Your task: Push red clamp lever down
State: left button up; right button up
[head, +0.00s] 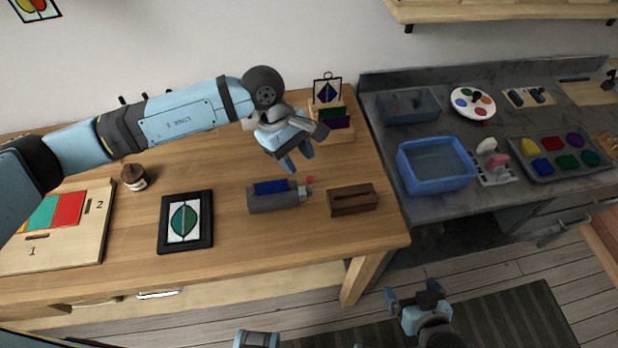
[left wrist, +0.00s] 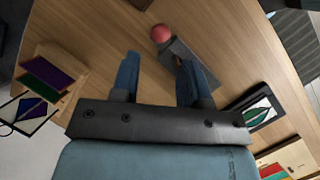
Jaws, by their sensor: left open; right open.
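The red clamp lever (head: 310,180) shows as a small red knob at the right end of the grey clamp (head: 272,203) on the wooden table. A blue piece (head: 270,187) sits in the clamp. In the left wrist view, the red knob (left wrist: 161,33) appears beyond and between my open fingertips, with part of the grey clamp (left wrist: 180,51) beside it. My left gripper (head: 298,162) is open and empty, above the table just behind the clamp's right end, apart from the lever. My right gripper (head: 415,295) is open and empty, low in front of the table.
A brown slotted block (head: 352,199) stands right of the clamp. A framed leaf panel (head: 185,221) lies to its left. A rack with coloured panes (head: 332,121) stands behind. A blue basin (head: 436,166) is on the grey counter at right. Bare tabletop surrounds the clamp.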

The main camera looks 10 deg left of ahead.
aim_at(310, 182)
pick_arm(q)
jog(key=x, duration=0.7)
jog(key=shift+d+f+p, duration=0.2)
jog(key=shift+f+p, duration=0.05)
jog(key=shift+p, duration=0.15)
grip_shut()
